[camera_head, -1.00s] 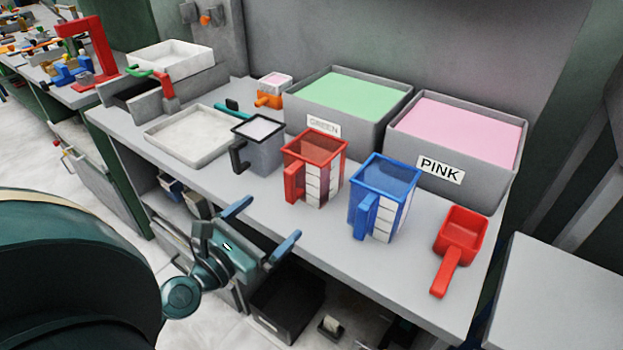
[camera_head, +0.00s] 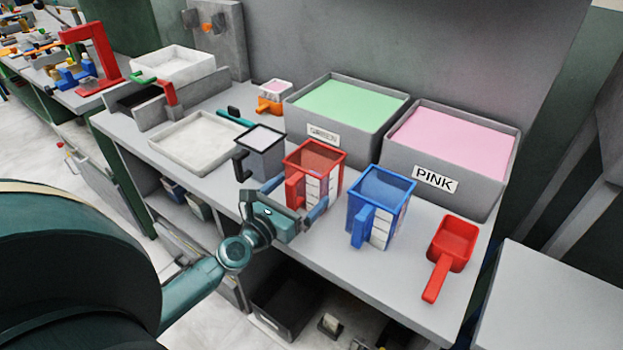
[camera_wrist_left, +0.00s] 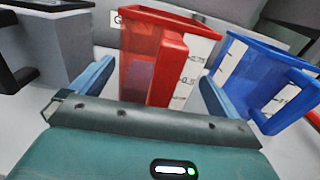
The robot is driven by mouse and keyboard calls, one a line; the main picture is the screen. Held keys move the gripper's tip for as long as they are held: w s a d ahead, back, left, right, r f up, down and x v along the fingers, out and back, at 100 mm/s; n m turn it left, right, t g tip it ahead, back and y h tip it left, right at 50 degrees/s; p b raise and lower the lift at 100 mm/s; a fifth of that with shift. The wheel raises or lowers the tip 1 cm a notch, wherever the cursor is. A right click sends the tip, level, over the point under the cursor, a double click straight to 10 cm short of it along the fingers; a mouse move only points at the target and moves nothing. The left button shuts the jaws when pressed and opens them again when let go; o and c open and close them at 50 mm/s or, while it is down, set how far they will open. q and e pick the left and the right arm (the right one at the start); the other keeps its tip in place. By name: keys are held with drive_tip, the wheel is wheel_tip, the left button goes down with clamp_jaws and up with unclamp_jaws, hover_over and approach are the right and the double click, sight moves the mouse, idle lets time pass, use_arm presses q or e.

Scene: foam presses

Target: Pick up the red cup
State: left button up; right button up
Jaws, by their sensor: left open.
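The red cup (camera_head: 316,170), a square measuring cup with a white scale strip and a handle, stands upright on the bench. Its handle faces my left gripper (camera_head: 296,200). My left gripper is open, with its blue fingers on either side of the handle in the picture. In the left wrist view the red cup (camera_wrist_left: 160,62) stands between and beyond the fingertips, with its handle in the middle. I cannot tell whether the fingers touch it. My right gripper is not in view.
A blue cup (camera_head: 378,203) stands close on the right and a grey cup (camera_head: 262,150) on the left. A red scoop (camera_head: 452,244) lies farther right. The green bin (camera_head: 330,135) and pink bin (camera_head: 440,190) stand behind. A white tray (camera_head: 190,145) is at left.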

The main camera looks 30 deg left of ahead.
use_arm(q)
drive_tip(key=shift+w+d, duration=0.1)
drive_tip(key=shift+w, duration=1.1)
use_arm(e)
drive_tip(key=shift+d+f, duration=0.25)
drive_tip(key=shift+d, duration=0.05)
use_arm(q)
drive_tip(key=shift+c, duration=0.6)
drive_tip(key=c, duration=0.6)
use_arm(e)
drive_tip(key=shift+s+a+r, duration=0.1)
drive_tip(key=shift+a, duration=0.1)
use_arm(q)
drive_tip(key=shift+r, duration=0.2)
drive_tip(key=shift+r+p, duration=0.65)
drive_tip(key=shift+p, duration=0.15)
drive_tip(key=shift+r+p, duration=1.5)
drive_tip(key=shift+r, duration=2.7)
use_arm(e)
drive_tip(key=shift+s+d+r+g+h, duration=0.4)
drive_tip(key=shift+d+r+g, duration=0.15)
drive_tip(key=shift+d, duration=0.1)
